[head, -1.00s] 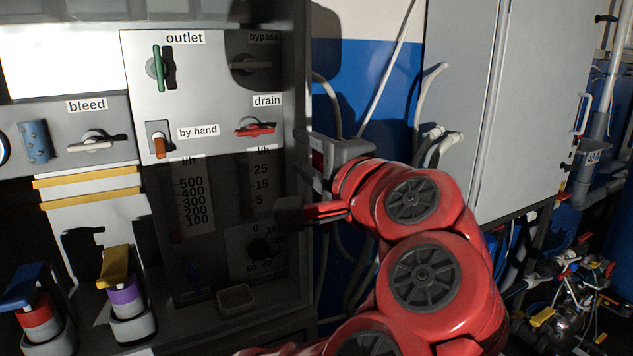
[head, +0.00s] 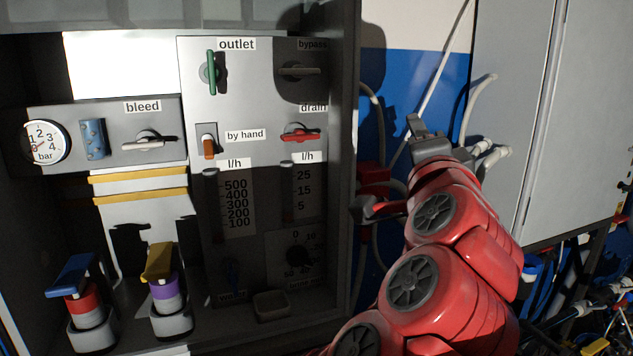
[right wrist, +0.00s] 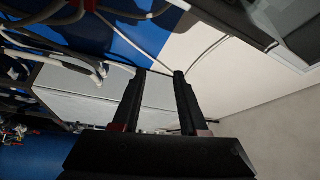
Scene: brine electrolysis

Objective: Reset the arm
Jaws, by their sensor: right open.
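My right arm is red with dark round joint covers and comes up from the bottom in the head view. Its gripper (head: 390,168) is beside the right edge of the dark panel cabinet (head: 340,250), in front of the blue and white wall. In the right wrist view the two black fingers of this gripper (right wrist: 163,75) stand apart with nothing between them. Past them are the blue and white wall and a grey cabinet (right wrist: 105,95). My left gripper is in neither view.
The panel carries a green outlet handle (head: 211,72), a red drain handle (head: 300,135), an orange by hand switch (head: 208,148) and a pressure gauge (head: 46,143). Blue-topped (head: 72,277) and yellow-topped (head: 158,262) items stand at lower left. Grey pipes (head: 478,95) and a grey cabinet (head: 580,120) lie to the right.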

